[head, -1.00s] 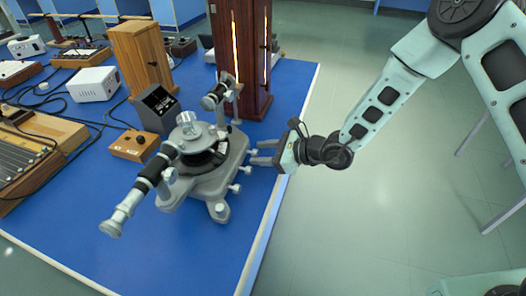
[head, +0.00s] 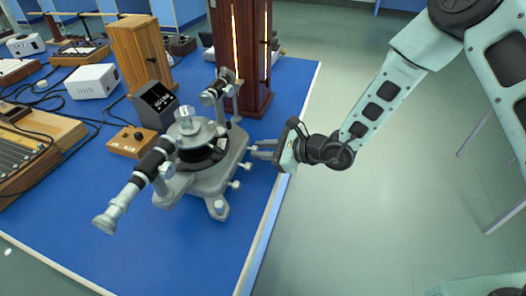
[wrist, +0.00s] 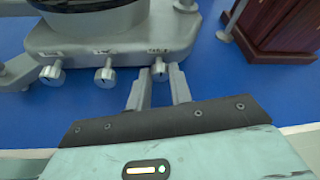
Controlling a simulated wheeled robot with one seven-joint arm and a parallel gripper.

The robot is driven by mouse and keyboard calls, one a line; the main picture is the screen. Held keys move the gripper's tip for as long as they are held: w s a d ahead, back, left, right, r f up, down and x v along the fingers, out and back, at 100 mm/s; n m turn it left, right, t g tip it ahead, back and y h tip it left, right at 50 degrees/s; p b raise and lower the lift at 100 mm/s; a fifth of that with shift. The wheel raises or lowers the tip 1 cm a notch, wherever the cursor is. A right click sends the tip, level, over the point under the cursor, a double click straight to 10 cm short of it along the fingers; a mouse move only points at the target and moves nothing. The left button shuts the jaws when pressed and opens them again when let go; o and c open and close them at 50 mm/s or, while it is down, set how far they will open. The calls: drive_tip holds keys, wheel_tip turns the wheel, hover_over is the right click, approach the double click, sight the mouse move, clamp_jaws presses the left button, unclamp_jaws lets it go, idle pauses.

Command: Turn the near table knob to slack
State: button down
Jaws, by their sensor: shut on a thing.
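The grey spectrometer (head: 205,180) stands on the blue bench top, with a row of small silver knobs along the right side of its base. My gripper (head: 253,148) reaches in from the right at the far end of that row. In the wrist view, my gripper (wrist: 158,84) has its two fingers either side of the rightmost knob (wrist: 159,70) and is shut on it. A middle knob (wrist: 104,76) and a left knob (wrist: 52,75) are free. Small labels sit above the knobs; I cannot read them surely. The gripped knob is partly hidden in the head view.
A dark red wooden lamp housing (head: 241,60) stands just behind the spectrometer. A small orange box (head: 132,142) and a dark display (head: 156,106) stand to its left. The bench's right edge runs beneath my gripper, with open floor beyond.

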drive_tip(key=c, duration=1.3)
unclamp_jaws()
drive_tip(key=shift+o, duration=0.2)
drive_tip(key=b+v, duration=0.1)
drive_tip(key=v, duration=1.6)
drive_tip(key=shift+s+d, duration=0.15)
drive_tip(key=shift+d, duration=0.05)
